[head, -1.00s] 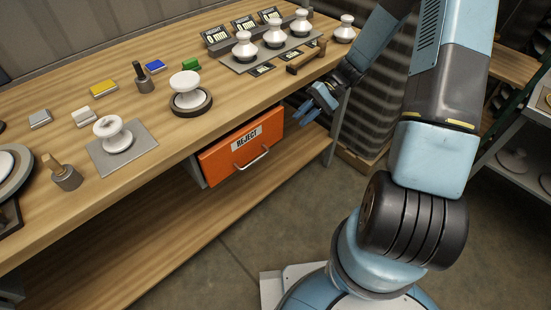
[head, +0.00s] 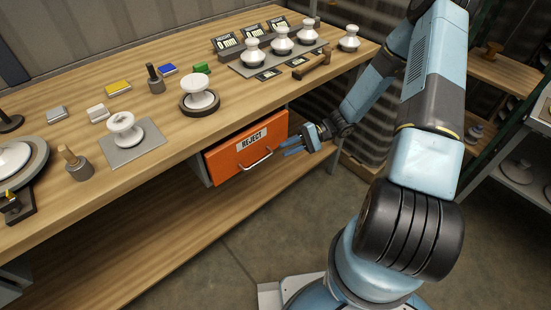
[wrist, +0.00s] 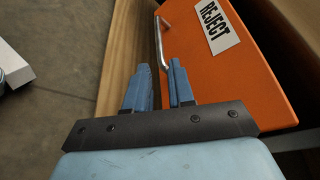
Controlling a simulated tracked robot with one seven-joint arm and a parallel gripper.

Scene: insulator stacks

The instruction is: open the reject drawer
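The reject drawer (head: 229,162) is orange with a white REJECT label (head: 251,139). It hangs under the workbench top, its front close against its grey housing. Its silver bar handle (head: 257,160) runs along the lower front. My gripper (head: 287,148) is at the drawer's right end, its blue fingers pointing left toward the handle. In the wrist view, the fingers (wrist: 159,66) are apart with an empty-looking gap. The handle (wrist: 160,42) is just ahead, its near end close to the fingertips; I cannot tell whether they touch. The drawer front (wrist: 240,85) lies to the right.
A lower wooden shelf (head: 150,225) runs below the drawer. A metal rack (head: 520,165) stands at the right. The floor in front of the drawer is clear.

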